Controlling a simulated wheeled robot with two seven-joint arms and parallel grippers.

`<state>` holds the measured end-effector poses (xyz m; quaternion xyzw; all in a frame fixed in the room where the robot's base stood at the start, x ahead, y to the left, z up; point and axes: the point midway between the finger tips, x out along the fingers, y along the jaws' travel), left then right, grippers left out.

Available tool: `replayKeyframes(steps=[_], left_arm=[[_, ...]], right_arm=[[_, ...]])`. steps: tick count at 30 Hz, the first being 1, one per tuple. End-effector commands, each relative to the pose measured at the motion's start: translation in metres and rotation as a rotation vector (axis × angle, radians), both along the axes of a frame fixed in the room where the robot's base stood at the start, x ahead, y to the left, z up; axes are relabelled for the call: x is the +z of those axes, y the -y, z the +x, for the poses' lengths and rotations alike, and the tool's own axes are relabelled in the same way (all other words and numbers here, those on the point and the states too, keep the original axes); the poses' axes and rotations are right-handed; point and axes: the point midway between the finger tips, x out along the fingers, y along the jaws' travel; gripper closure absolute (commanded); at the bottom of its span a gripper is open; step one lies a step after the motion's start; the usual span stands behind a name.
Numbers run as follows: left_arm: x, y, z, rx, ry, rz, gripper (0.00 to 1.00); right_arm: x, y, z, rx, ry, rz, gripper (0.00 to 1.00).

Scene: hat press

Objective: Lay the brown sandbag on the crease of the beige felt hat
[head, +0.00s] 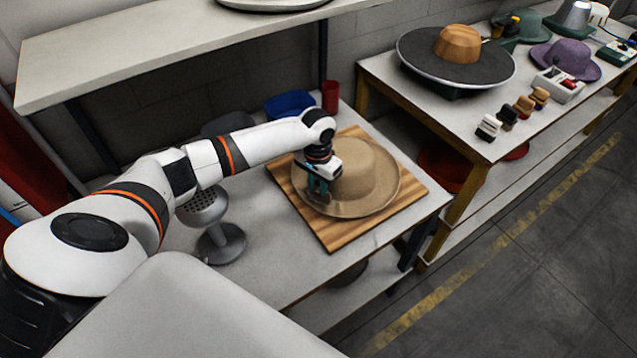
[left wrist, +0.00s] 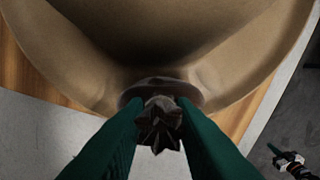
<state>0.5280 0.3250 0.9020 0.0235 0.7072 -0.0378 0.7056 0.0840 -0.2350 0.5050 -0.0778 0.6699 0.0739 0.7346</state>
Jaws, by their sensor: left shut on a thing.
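The beige felt hat (head: 372,177) rests on a striped wooden board (head: 415,206), crown up. My left gripper (head: 319,192) points down over the near-left side of the hat, beside the crown. In the left wrist view its green fingers (left wrist: 158,127) are shut on the gathered neck of the brown sandbag (left wrist: 160,83). The bag's body lies just beyond the fingertips, in front of the hat where crown and brim meet. I cannot tell whether it touches the felt. The bag is hidden in the head view. A small green-tipped shape at the wrist view's lower right looks like my right gripper (left wrist: 285,155).
A grey perforated stand (head: 222,240) is left of the board. A blue bowl (head: 290,104) and red cup (head: 330,97) stand behind. A shelf (head: 160,45) overhangs the back left. The right-hand table (head: 440,118) holds several hats and brushes. Bare tabletop lies in front of the board.

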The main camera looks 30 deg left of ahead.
Motion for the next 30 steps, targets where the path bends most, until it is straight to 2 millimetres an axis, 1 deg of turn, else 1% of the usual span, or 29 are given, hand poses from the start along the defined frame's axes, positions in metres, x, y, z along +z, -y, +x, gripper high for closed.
replayKeyframes(steps=[11,30], left_arm=[[0.0000,-0.0001,0.0003,0.000,0.001,0.000,0.93],[-0.0065,0.0001,0.0004,0.000,0.001,0.000,0.93]], right_arm=[[0.0000,-0.0001,0.0005,0.000,0.001,0.000,1.00],[-0.0004,0.0000,0.0005,0.000,0.000,0.000,1.00]])
